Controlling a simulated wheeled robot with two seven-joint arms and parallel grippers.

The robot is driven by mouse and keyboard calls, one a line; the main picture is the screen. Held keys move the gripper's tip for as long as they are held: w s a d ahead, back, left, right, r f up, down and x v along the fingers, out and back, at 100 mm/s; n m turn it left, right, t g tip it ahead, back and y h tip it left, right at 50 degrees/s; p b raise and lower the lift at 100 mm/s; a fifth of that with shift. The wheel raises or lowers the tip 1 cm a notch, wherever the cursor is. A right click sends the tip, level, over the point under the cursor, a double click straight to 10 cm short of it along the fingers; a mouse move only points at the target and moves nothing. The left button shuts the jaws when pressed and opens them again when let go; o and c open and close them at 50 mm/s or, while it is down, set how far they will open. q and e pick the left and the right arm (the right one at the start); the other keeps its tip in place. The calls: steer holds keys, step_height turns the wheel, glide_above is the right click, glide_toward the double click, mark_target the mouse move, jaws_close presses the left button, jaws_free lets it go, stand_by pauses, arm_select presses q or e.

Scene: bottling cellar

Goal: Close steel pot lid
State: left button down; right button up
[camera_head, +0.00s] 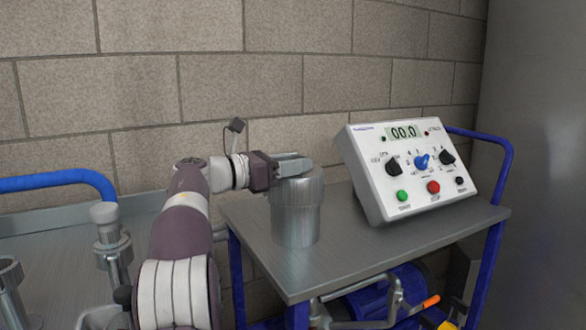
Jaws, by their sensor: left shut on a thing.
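The steel pot (295,212) is a shiny cylinder standing upright on the left part of a grey metal cart top. Its lid (311,174) is at the pot's top and looks level, partly hidden by my gripper. I cannot tell whether the lid is fully seated. My left gripper (292,165) reaches in from the left at the top of the pot and is shut on the lid. The exact grip is hard to make out. My right gripper is out of view.
A white control box (398,180) with knobs and a display reading 00.0 stands close right of the pot. The cart top (340,258) is bare in front. A blue handrail (60,181) and metal fittings (112,240) are at left. A block wall stands behind.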

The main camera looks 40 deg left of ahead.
arm_select(q)
steer(key=shift+f, duration=0.15)
steer(key=c, duration=0.7)
jaws_free()
steer(key=shift+c, duration=0.2)
steer(key=v, duration=0.7)
steer(key=shift+s+p, duration=0.3)
steer(key=shift+p, duration=0.15)
steer(key=shift+a, duration=0.1)
